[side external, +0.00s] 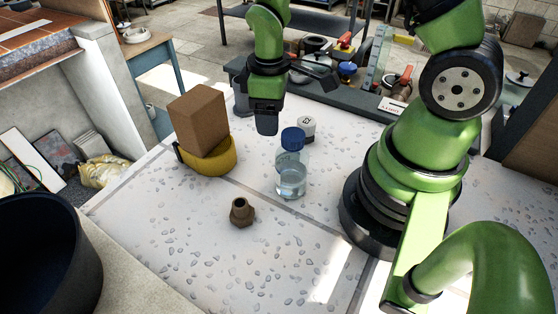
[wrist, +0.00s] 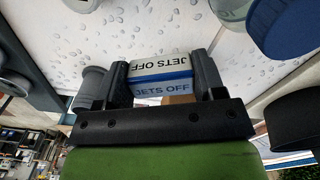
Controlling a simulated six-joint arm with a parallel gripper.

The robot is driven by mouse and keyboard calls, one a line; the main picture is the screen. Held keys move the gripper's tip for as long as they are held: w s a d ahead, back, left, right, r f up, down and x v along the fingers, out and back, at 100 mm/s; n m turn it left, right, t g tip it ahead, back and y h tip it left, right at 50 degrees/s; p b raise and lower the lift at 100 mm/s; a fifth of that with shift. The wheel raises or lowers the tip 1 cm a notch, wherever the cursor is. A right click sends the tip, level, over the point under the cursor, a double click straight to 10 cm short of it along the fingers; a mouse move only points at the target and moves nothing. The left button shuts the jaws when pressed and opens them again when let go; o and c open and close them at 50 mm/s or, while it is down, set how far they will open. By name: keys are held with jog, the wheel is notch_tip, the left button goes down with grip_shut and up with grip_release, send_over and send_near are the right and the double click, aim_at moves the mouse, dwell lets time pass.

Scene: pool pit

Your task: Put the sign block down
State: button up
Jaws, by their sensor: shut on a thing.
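The sign block (wrist: 162,66) is a small white and blue block with "JETS OFF" lettering, seen in the wrist view between my fingers. My gripper (wrist: 163,76) is shut on it, with a dark finger at each side. In the side view my gripper (side external: 267,122) points down over the speckled white table (side external: 180,245), behind and left of the bottle. The block is hidden there by the gripper. I cannot tell whether the block touches the table.
A clear bottle with a blue cap (side external: 291,165) stands close to my gripper. A white marked piece (side external: 310,124) is behind it. A brown box (side external: 198,118) rests on a yellow item (side external: 210,160) at left. A brass fitting (side external: 242,211) lies in front. The front-left table is clear.

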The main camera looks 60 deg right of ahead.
aim_at(272, 157)
notch_tip(272, 157, down, 9)
jog(key=shift+r, duration=0.15)
dwell(0.4)
jog(key=o, duration=0.9)
